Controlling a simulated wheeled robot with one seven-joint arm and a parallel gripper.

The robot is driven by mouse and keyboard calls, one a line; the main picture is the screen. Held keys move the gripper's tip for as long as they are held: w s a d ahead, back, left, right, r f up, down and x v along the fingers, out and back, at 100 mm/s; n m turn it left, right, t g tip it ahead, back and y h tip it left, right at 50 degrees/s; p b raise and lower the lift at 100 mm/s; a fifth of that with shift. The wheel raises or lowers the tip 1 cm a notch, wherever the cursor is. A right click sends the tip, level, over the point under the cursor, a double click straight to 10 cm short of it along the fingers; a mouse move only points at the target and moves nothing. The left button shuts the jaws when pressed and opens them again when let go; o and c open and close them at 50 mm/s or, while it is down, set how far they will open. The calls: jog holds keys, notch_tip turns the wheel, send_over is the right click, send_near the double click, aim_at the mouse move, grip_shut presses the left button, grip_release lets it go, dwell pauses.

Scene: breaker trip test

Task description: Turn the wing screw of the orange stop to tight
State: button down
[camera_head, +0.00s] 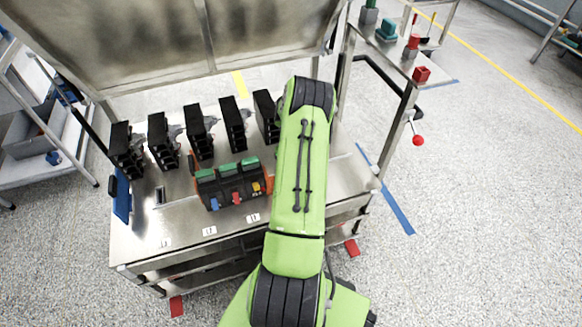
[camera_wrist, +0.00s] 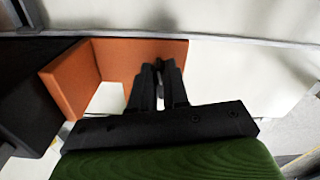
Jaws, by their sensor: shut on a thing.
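The orange stop (camera_wrist: 112,58) is an angled orange piece in the wrist view, with one wall running behind my gripper and another at the left. In the head view a strip of the orange stop (camera_head: 268,176) shows at the right end of the breaker block, beside my green arm. My gripper (camera_wrist: 158,68) reaches to the stop's long wall with its black fingers close together, shut on the wing screw. The screw itself is almost wholly hidden between the fingers, so its angle cannot be told. In the head view my arm hides the gripper.
The breaker block (camera_head: 228,183) with green tops and blue, red and yellow levers sits left of the stop on the metal bench (camera_head: 150,225). Several black breakers (camera_head: 200,130) stand in a row behind it. A red-knobbed lever (camera_head: 418,140) is at the right.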

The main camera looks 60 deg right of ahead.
jog(key=shift+d+m, duration=0.15)
jog(key=shift+m, duration=1.05)
jog(key=c, duration=1.1)
grip_release()
notch_tip(320, 180, up, 16)
jog(key=p, duration=0.4)
jog(key=shift+f+p, duration=0.1)
jog(key=shift+p, duration=0.3)
